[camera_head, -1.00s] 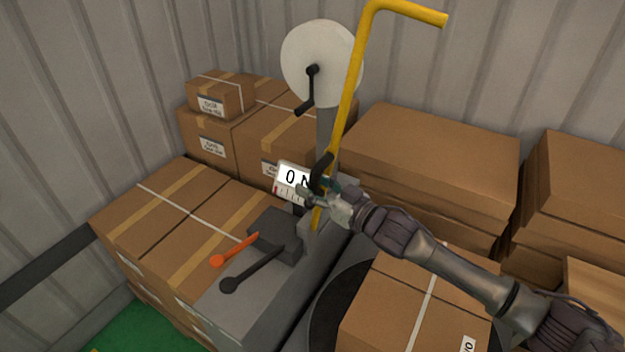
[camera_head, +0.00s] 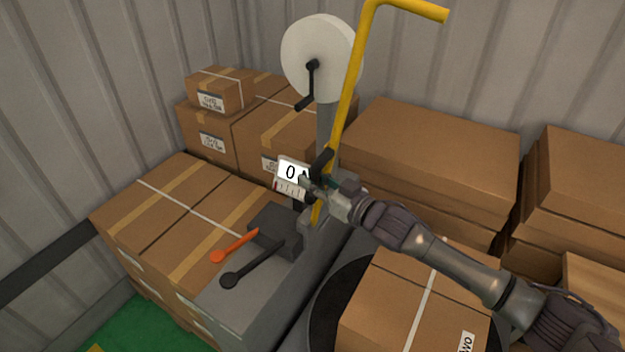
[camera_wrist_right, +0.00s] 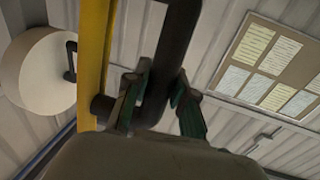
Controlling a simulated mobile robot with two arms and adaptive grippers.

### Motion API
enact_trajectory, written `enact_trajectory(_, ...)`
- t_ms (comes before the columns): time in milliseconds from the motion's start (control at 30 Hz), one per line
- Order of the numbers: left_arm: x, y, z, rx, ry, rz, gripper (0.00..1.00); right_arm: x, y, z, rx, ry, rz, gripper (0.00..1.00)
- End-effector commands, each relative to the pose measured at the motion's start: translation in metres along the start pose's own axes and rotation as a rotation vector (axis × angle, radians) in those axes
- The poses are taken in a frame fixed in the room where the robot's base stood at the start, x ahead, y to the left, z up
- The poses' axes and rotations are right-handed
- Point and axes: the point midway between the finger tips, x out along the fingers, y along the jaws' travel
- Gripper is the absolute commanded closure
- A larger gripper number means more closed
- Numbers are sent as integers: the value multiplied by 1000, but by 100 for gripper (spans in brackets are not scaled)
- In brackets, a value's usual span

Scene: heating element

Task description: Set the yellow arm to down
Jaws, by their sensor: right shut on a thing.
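The yellow arm (camera_head: 350,85) stands up from the grey machine, tilted slightly right, with its top bent over to the right. It also shows in the right wrist view (camera_wrist_right: 93,60) at the left. A black handle (camera_head: 321,163) sits beside the yellow arm's lower part; it runs up between the fingers in the right wrist view (camera_wrist_right: 172,60). My right gripper (camera_wrist_right: 160,95) is shut on the black handle, close to the yellow arm. In the head view the right gripper (camera_head: 318,188) partly covers the white display reading 0 (camera_head: 292,172). My left gripper is not in view.
A white roll with a black crank (camera_head: 318,58) stands behind. An orange lever (camera_head: 235,245) and a black lever (camera_head: 252,264) stick out from the machine. Boxes (camera_head: 430,150) stand behind and right; a strapped box (camera_head: 400,310) lies under my right arm.

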Motion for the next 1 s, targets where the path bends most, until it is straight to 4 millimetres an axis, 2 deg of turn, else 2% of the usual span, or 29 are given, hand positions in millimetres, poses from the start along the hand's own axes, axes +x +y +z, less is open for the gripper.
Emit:
enact_trajectory(267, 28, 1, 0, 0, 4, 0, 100, -21, 4, 14, 20, 80, -2, 100)
enact_trajectory(700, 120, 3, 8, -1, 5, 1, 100, -91, 19, 48, 79, 392, -12, 100)
enact_trajectory(1000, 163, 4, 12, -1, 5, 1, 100, -120, 26, 66, 109, 548, -18, 100)
